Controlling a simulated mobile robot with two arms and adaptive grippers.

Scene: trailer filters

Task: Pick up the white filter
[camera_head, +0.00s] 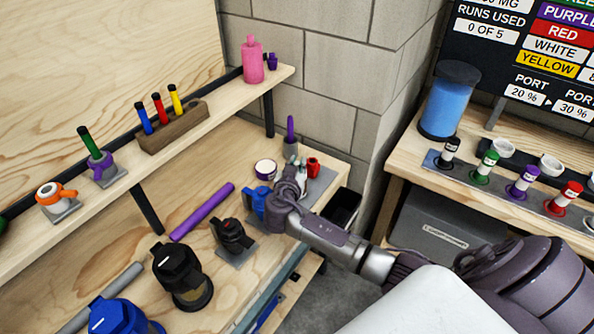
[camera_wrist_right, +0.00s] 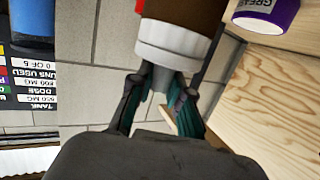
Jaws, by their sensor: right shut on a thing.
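My right gripper (camera_wrist_right: 160,100) is shut on the narrow grey stem of a white filter (camera_wrist_right: 172,40). In the right wrist view the filter shows as a ribbed white ring, with a dark red-brown part against it at the top edge. In the head view my right gripper (camera_head: 301,172) is over the far right end of the wooden bench, close beside a small red item (camera_head: 313,167). The filter is mostly hidden there by the gripper. I cannot tell whether it is clear of the surface. My left gripper is not in view.
A grease jar (camera_head: 265,169) stands left of the gripper; it also shows in the right wrist view (camera_wrist_right: 266,14). A purple rod (camera_head: 203,211), a black-and-red valve (camera_head: 232,235) and a blue part (camera_head: 257,201) are nearby. A shelf (camera_head: 210,118) runs above the bench.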

